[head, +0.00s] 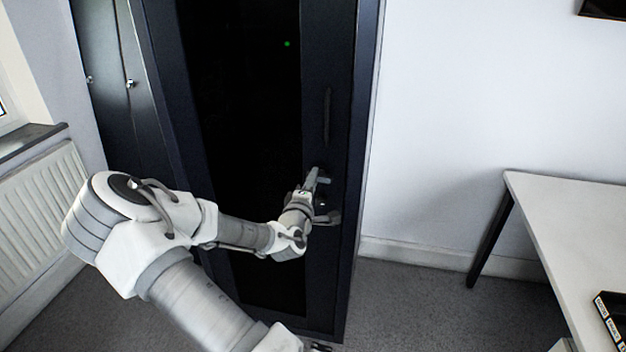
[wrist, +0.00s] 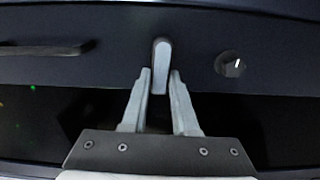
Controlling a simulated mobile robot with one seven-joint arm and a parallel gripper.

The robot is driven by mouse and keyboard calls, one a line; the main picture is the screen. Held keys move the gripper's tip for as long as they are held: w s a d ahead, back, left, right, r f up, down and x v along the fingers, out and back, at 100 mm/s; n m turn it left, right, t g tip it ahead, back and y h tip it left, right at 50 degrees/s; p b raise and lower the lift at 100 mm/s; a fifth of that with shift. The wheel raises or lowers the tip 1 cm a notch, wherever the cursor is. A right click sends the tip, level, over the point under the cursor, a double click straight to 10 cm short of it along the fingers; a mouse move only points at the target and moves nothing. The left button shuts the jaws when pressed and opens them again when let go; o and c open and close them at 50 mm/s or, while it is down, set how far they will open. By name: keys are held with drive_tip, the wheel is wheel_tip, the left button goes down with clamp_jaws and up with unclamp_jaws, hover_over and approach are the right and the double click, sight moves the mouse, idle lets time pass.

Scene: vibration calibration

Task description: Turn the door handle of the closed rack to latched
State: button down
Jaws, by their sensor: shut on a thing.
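The closed rack (head: 341,60) is a tall dark cabinet with a black glass door, in the middle of the head view. Its door handle (wrist: 161,54) is a short pale grey lever with a dark edge, upright in the wrist view. My gripper (head: 322,197) is at the door's right frame. In the wrist view, the fingers of my gripper (wrist: 160,76) are on either side of the lever's lower end, shut on it. In the head view my gripper mostly hides the lever.
A dark pull bar (wrist: 45,48) and a round black knob (wrist: 231,64) with a white mark flank the lever. Dark lockers (head: 108,85) and a radiator (head: 42,205) stand left. A white table (head: 570,215) stands right, with free floor between it and the rack.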

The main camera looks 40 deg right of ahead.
drive_tip(key=shift+n, duration=0.4)
drive_tip(key=c, duration=0.7)
unclamp_jaws()
drive_tip(key=p+v, duration=0.5)
drive_tip(key=v, duration=1.2)
drive_tip(key=shift+s+a+p, duration=0.15)
drive_tip(key=shift+p, duration=0.2)
drive_tip(key=shift+f, duration=0.1)
